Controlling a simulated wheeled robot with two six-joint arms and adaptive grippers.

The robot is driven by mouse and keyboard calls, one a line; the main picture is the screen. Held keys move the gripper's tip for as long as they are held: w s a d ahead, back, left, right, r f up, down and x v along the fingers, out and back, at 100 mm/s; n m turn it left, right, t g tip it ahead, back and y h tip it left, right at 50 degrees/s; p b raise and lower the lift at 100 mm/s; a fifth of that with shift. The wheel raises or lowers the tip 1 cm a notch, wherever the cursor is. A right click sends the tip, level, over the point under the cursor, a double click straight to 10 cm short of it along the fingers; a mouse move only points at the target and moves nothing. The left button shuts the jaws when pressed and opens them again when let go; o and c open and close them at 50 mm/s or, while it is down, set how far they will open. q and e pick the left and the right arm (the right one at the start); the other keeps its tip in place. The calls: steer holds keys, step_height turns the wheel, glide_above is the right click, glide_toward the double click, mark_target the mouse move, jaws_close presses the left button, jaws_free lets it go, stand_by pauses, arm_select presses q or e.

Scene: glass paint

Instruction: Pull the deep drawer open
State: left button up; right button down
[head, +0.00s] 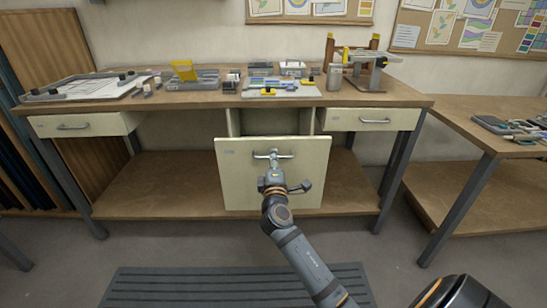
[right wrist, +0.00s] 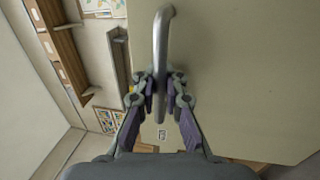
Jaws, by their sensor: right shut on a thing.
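The deep drawer's cream front (head: 236,185) stands out from the middle of the workbench, and a gap with the drawer's side walls shows behind its top edge, so it is partly open. Its metal bar handle (head: 287,155) is on the upper part of the front. My right gripper (head: 273,158) is shut on the handle. In the right wrist view the two fingers (right wrist: 160,82) close on the handle bar (right wrist: 162,35) from both sides, beside the drawer front (right wrist: 240,70). How far the drawer reaches inward is hidden by its front. My left gripper is not in view.
The wooden bench top (head: 215,99) carries trays, tools and a clamp stand (head: 366,68). Shallow drawers sit at left (head: 95,122) and right (head: 345,116). A lower shelf (head: 165,190) lies behind the drawer front. A grey mat (head: 240,285) covers open floor in front.

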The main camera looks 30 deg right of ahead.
steer(key=c, duration=1.7)
jaws_free()
steer(key=shift+f, duration=0.1)
steer(key=v, duration=1.2)
